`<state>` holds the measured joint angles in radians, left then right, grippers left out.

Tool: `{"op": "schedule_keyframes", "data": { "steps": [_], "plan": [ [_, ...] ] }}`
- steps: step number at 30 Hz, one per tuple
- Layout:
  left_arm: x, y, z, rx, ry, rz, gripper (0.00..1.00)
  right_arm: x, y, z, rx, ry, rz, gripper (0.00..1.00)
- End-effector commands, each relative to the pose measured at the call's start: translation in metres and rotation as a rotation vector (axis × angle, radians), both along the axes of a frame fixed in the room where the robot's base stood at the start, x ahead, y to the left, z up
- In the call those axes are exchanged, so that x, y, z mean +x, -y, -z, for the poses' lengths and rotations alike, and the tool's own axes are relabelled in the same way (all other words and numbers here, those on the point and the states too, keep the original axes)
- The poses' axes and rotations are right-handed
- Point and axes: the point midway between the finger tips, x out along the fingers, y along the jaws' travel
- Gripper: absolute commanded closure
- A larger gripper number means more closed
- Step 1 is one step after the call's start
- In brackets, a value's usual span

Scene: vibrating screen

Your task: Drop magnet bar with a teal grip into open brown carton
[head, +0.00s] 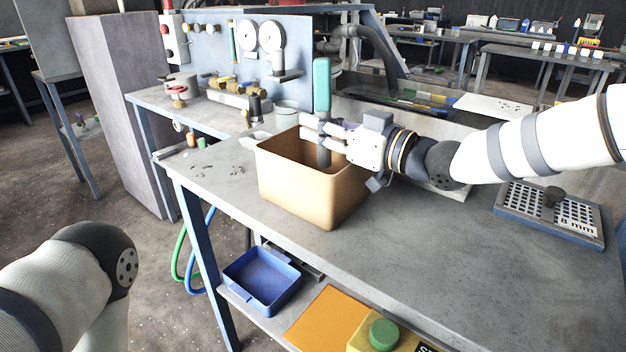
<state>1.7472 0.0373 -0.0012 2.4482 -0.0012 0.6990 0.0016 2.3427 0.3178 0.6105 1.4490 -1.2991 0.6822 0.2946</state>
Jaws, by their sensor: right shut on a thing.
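The magnet bar (322,88) has a teal grip on top and a dark lower shaft, and it stands upright. My right gripper (318,134) is shut on its shaft, just below the teal grip. The open brown carton (300,196) stands on the grey workbench. The bar's lower end appears over or inside the carton's opening; its depth is hard to tell. The gripper reaches over the carton from the right and hides part of the far rim. Of my left arm only a link shows at the lower left; its gripper is out of view.
A perforated tray marked 8 mm (549,218) lies at the bench's right. A blue bin (262,282) sits on the lower shelf beside an orange sheet (327,318) and a green button (383,334). Gauges and fittings stand behind the carton. The bench front is clear.

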Motion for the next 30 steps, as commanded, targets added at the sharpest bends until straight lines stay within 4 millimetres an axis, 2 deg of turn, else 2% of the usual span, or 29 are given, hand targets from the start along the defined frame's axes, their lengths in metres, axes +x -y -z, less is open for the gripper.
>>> {"op": "schedule_keyframes", "data": {
  "steps": [4, 5, 8, 16, 19, 30],
  "plan": [
    [0.001, 0.0, -0.001, 0.0, 0.002, 0.0, 0.54, 0.0, 0.0, -0.003, 0.002, 0.004, 0.0, 1.0],
    [0.001, 0.0, -0.001, 0.0, 0.002, 0.0, 0.54, 0.0, 0.0, -0.003, 0.002, 0.004, 0.0, 0.78],
    [0.001, 0.0, -0.001, 0.0, 0.002, 0.0, 0.54, 0.0, 0.0, -0.003, 0.002, 0.004, 0.0, 0.57],
    [0.001, 0.0, -0.001, 0.0, 0.003, 0.001, 0.54, 0.0, 0.0, -0.002, 0.0, 0.002, 0.0, 0.57],
    [0.001, 0.0, -0.001, 0.0, 0.003, 0.001, 0.54, -0.005, 0.007, -0.003, 0.0, 0.001, 0.0, 0.57],
    [0.001, 0.0, -0.001, 0.0, 0.002, 0.0, 0.54, -0.059, 0.08, -0.003, 0.002, 0.003, 0.002, 0.57]
  ]
}}
